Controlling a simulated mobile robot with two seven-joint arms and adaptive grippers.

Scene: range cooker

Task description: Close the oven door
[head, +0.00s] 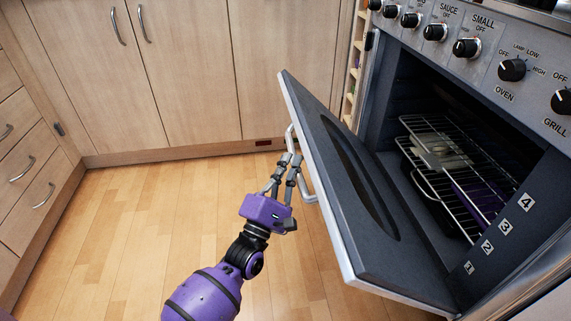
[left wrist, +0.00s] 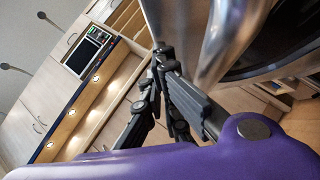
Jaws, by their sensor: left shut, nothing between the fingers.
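The oven door (head: 350,185) stands partly open, tilted outward from the oven cavity (head: 440,115). Its inner face with a dark oval window is toward the head camera. A silvery handle (head: 308,186) runs along the door's outer side. My left gripper (head: 292,160) is at this handle on the outer side of the door, its fingers shut with nothing between them. In the left wrist view the fingers (left wrist: 160,62) are close to the curved metal handle (left wrist: 208,55); whether they touch it I cannot tell. My right gripper is not in view.
Wire racks (head: 455,165) and a tray are inside the oven. Control knobs (head: 467,48) line the panel above. Wooden cabinets (head: 180,70) stand behind and drawers (head: 22,150) at the left. The wooden floor (head: 130,220) in front is clear.

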